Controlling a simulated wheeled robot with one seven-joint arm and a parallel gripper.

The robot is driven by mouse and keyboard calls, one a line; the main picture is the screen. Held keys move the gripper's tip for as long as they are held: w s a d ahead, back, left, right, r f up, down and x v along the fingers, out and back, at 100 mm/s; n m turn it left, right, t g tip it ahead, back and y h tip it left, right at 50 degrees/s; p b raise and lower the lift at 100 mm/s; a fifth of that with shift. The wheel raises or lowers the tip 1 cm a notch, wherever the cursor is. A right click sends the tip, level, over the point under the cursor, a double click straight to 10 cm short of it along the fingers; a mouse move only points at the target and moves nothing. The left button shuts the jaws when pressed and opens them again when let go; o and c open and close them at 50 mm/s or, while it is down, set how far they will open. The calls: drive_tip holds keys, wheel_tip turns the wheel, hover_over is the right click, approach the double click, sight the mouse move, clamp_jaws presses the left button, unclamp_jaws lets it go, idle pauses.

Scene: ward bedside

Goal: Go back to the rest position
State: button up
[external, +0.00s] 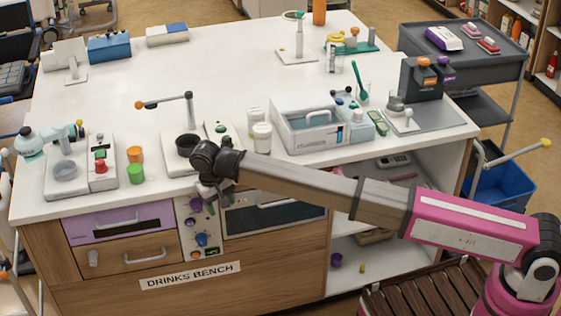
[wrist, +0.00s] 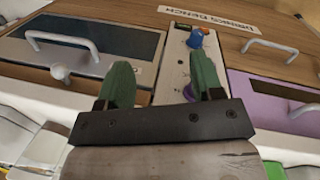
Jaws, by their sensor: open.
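My gripper (wrist: 162,84) shows in the wrist view with its two green fingers apart and nothing between them. In the external view my gripper (external: 208,188) hangs at the front edge of the drinks bench (external: 225,85), in front of the panel with knobs. The wrist view shows this control panel (wrist: 185,60) just beyond the fingers, with a blue knob (wrist: 195,38) and a purple knob partly hidden by the right finger. I cannot tell whether the fingers touch the panel. My arm reaches in from the right in the external view.
A purple drawer (external: 120,222) and an oven-like door (external: 275,217) with handles flank the panel. Machines, an orange cup (external: 134,154), a green cup (external: 136,173) and white jars (external: 262,136) stand near the bench's front edge. A grey cart (external: 465,45) stands at the back right. The bench's middle is clear.

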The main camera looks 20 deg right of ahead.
drive_tip(key=s+d+f+n+h, duration=0.1)
drive_tip(key=s+d+f+n, duration=0.1)
drive_tip(key=d+f, duration=0.4)
drive_tip(key=s+d+f+n+h, duration=0.1)
drive_tip(key=s+d+f+n, duration=0.15)
drive_tip(key=d+f, duration=0.45)
drive_tip(key=w+d+f+n+t, duration=0.1)
drive_tip(key=d+f+n, duration=0.2)
drive_tip(key=d+f, duration=0.6)
drive_tip(key=w+d+f+n, duration=0.1)
drive_tip(key=d+f+n, duration=0.3)
drive_tip(key=d, duration=1)
drive_tip(key=w+d+f+n+t, duration=0.1)
drive_tip(key=w+d+f+n, duration=0.15)
drive_tip(key=d+f, duration=0.75)
drive_tip(key=d+r+m+y, duration=0.1)
drive_tip(key=d+r+m, duration=0.2)
drive_tip(key=d, duration=0.6)
drive_tip(key=w+d+r+m+g+y, duration=0.1)
drive_tip(key=d+r+m, duration=0.2)
drive_tip(key=d+m, duration=0.5)
drive_tip(key=w+d+r+m+g+y, duration=0.1)
drive_tip(key=d+r+m, duration=0.2)
drive_tip(key=d, duration=0.9)
drive_tip(key=m, duration=0.3)
drive_tip(key=shift+y, duration=0.4)
drive_tip(key=shift+w+a, duration=0.1)
